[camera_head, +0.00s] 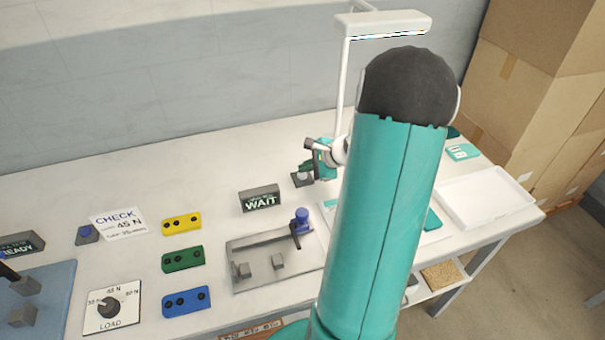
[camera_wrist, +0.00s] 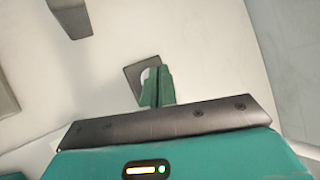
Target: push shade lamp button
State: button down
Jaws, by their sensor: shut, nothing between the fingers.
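The white lamp (camera_head: 385,22) stands at the back of the table on a thin post, with a bright strip along its underside. A small dark grey square base (camera_head: 302,181) sits on the table in front of the post. In the wrist view this base (camera_wrist: 133,72) carries a pale round button (camera_wrist: 146,76), partly hidden behind my fingers. My gripper (camera_head: 306,167) is shut and empty, its green fingertips (camera_wrist: 156,88) over the button. I cannot tell whether they touch it.
A WAIT sign (camera_head: 259,198) stands left of the button. A grey fixture plate (camera_head: 245,246) with a blue-topped post (camera_head: 301,218) lies in front. Yellow (camera_head: 181,224), green (camera_head: 183,259) and blue (camera_head: 186,302) blocks lie farther left. A white tray (camera_head: 519,203) is at right.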

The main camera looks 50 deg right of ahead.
aim_at(306, 176)
jog(key=shift+r, duration=0.3)
jog(key=shift+r, duration=3)
